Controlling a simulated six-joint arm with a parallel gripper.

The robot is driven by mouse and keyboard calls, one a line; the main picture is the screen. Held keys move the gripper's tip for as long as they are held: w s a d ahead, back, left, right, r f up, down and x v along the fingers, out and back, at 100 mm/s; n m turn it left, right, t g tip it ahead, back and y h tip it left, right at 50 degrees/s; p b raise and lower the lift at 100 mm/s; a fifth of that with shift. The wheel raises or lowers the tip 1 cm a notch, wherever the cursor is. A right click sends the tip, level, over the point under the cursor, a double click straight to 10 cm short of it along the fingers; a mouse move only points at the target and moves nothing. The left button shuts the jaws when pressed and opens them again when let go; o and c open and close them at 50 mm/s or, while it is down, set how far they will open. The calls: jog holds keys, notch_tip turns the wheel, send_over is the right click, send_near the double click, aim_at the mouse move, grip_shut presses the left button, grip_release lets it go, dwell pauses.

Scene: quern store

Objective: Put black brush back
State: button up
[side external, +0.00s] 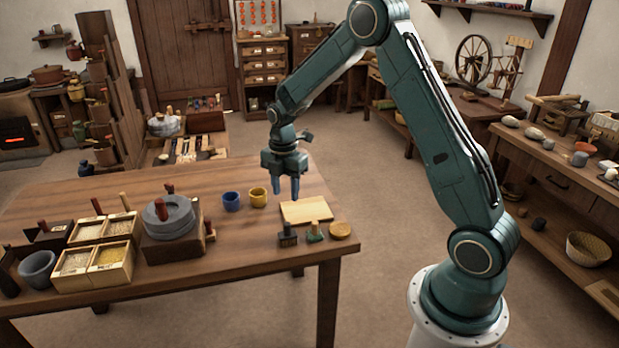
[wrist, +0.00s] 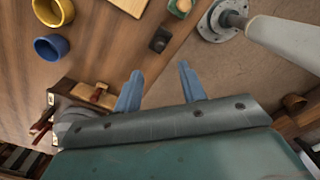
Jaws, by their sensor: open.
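My gripper (side external: 286,190) hangs over the table, above and behind the black brush, near the pale wooden board. Its two blue fingers (wrist: 158,72) are apart with nothing between them.
A pale board (side external: 306,210) lies behind the brushes, with a round wooden disc (side external: 340,230) to the right. A blue cup (side external: 231,201) and yellow cup (side external: 258,197) stand left. A stone quern (side external: 169,220) and grain boxes (side external: 72,263) fill the table's left.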

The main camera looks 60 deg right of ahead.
dwell(0.5)
jog(key=s+a+r+m+t, duration=0.1)
jog(key=s+a+r+m, duration=0.35)
jog(key=r, duration=0.45)
jog(key=s+a+r+m+t, duration=0.2)
jog(key=s+a+r+m, duration=0.2)
jog(key=s+r, duration=0.3)
jog(key=s+a+r+m+t, duration=0.1)
jog(key=s+a+r+m, duration=0.1)
jog(key=s+m, duration=0.2)
jog(key=s+a+r+m+t, duration=0.1)
jog(key=s+m, duration=0.4)
jog(key=s, duration=0.6)
notch_tip(320, 180, up, 2)
jog(key=shift+s+a+r+t, duration=0.1)
jog(key=shift+s+a+t, duration=0.15)
jog(key=shift+a, duration=0.45)
